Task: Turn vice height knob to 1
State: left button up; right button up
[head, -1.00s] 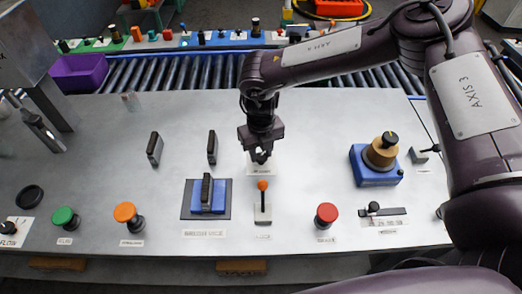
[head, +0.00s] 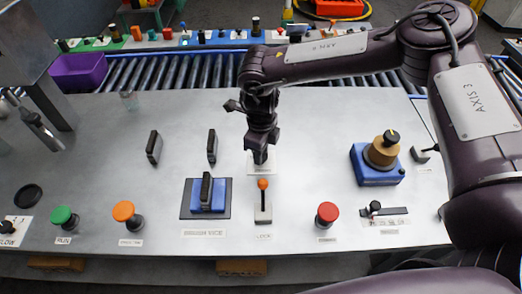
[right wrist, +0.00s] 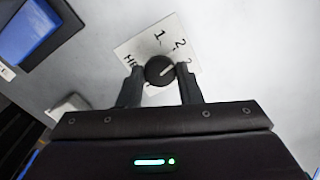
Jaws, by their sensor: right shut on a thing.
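The knob (right wrist: 160,70) is round and dark with a white pointer line, on a white label plate (right wrist: 134,50) in the right wrist view. The plate shows 1, 2 and a partly hidden numeral to the right. The pointer line slants to the upper right, away from the 1 and seemingly between the 2 and the hidden numeral. My right gripper (right wrist: 160,88) is shut on the knob, one finger on each side. In the head view my right gripper (head: 261,158) points down over the plate (head: 259,170) and mostly hides the knob. My left gripper is not in view.
An orange-tipped lever (head: 263,200) stands just in front of the plate. A blue vice (head: 218,196) is to its left, and a red button (head: 327,213) to its right. A blue base with a tan knob (head: 375,175) stands further right. Rollers (head: 170,72) run behind the panel.

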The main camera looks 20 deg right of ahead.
jog(key=n, duration=0.4)
jog(key=shift+n+b, duration=0.3)
jog(key=shift+b, duration=0.1)
jog(key=shift+r+n+b, duration=0.1)
jog(key=shift+n+b, duration=0.35)
jog(key=shift+n, duration=1.85)
jog(key=o, duration=1)
notch_tip(320, 180, up, 8)
jog(key=shift+f+b, duration=0.15)
jog(key=shift+b, duration=0.6)
